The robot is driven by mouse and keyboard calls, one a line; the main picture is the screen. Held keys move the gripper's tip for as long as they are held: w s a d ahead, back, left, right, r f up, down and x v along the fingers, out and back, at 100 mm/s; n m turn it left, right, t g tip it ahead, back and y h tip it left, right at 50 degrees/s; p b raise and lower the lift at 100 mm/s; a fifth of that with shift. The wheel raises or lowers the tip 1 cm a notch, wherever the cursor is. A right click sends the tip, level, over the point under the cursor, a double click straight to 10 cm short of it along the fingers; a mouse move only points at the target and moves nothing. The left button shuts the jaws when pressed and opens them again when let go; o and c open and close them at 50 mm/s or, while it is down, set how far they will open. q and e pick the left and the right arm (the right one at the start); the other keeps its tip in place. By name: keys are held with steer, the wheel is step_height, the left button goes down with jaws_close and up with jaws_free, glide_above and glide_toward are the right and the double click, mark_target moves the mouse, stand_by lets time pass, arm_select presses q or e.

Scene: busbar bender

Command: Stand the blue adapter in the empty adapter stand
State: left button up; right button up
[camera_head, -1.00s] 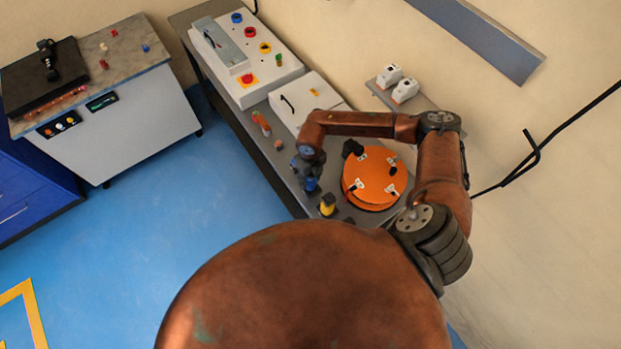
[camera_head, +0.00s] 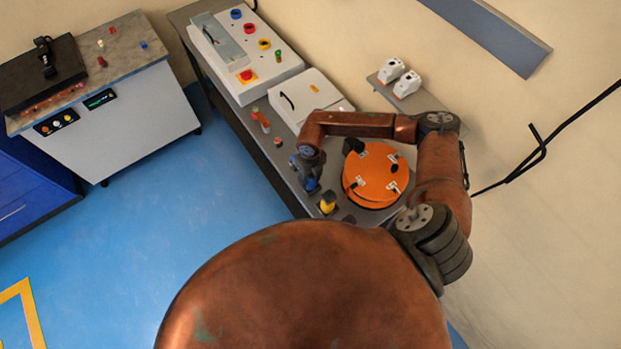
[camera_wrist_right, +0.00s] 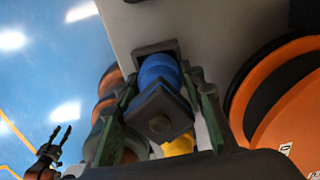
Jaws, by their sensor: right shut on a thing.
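My right gripper (camera_head: 311,187) points down over the left edge of the grey bench. It is shut on the blue adapter (camera_wrist_right: 160,72), with a finger on either side in the wrist view (camera_wrist_right: 155,112). A dark square block on the adapter faces the wrist camera. A dark square stand (camera_wrist_right: 143,52) shows at the adapter's far end; I cannot tell whether they touch. A yellow adapter (camera_head: 327,204) stands close by on the bench, and a dark stand (camera_head: 349,219) is beside it. My left gripper (camera_wrist_right: 60,137) shows in the wrist view, empty with fingers apart.
An orange round fixture (camera_head: 374,178) with clamps lies right of my right gripper. Behind are a white box (camera_head: 305,97), a control panel (camera_head: 246,60) and small red-orange parts (camera_head: 261,121). Blue floor (camera_head: 215,165) lies open to the left.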

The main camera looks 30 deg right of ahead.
steer(key=shift+a+f, duration=0.15)
steer(key=shift+f, duration=0.15)
steer(key=o, duration=1.4)
steer(key=shift+s, duration=0.1)
steer(key=shift+f, duration=0.1)
